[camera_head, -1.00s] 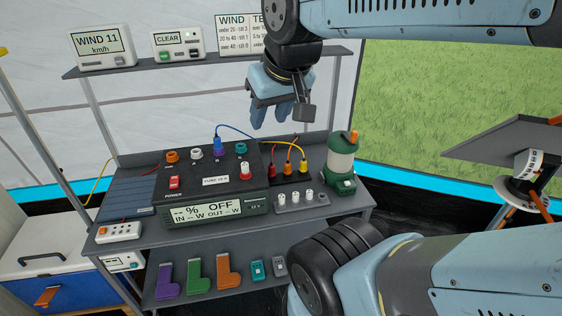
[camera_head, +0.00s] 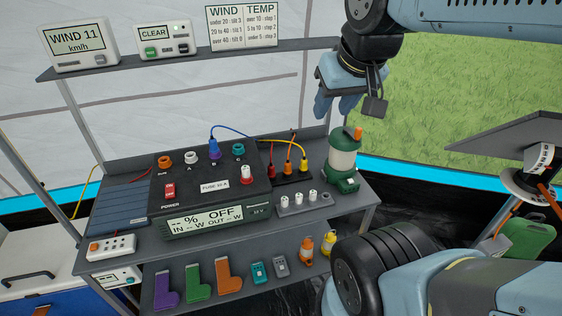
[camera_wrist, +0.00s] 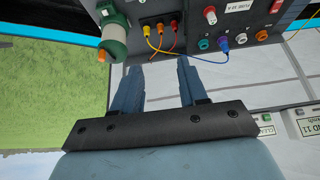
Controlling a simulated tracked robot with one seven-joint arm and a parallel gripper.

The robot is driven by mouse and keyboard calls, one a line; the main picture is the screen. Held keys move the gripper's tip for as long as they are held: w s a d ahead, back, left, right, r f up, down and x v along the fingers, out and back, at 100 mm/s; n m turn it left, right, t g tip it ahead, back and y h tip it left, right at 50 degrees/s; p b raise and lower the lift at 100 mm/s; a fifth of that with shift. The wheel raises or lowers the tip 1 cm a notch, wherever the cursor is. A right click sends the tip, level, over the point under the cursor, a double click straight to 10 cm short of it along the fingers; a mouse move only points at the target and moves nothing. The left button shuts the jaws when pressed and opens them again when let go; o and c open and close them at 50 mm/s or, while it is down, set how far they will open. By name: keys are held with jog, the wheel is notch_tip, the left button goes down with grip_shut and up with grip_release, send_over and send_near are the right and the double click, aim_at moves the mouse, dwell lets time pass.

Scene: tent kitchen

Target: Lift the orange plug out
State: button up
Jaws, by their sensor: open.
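The orange plug (camera_head: 287,167) stands upright in a small black block (camera_head: 291,178) right of the black power box (camera_head: 205,195). A red plug (camera_head: 271,171) is on its left and a yellow plug (camera_head: 304,163) on its right. In the wrist view the orange plug (camera_wrist: 159,27) sits between the yellow and red ones, near the top. My gripper (camera_head: 338,110) is open and empty, above and to the right of the plugs in the head view. Its two fingers also show apart in the wrist view (camera_wrist: 156,72), with nothing between them.
A green lantern (camera_head: 343,160) stands close right of the plugs. Blue and yellow cables (camera_head: 232,129) arch near them. The power box has a blue plug (camera_head: 214,148) in its sockets. An upper shelf (camera_head: 130,63) holds displays at the back. A strip with white knobs (camera_head: 303,203) lies in front.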

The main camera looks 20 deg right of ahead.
jog(key=o, duration=0.3)
jog(key=shift+w, duration=0.2)
jog(key=m+g, duration=0.2)
jog(key=g, duration=0.4)
send_over(288, 160)
notch_tip(288, 160, down, 24)
notch_tip(288, 160, down, 13)
jog(key=shift+w, duration=0.1)
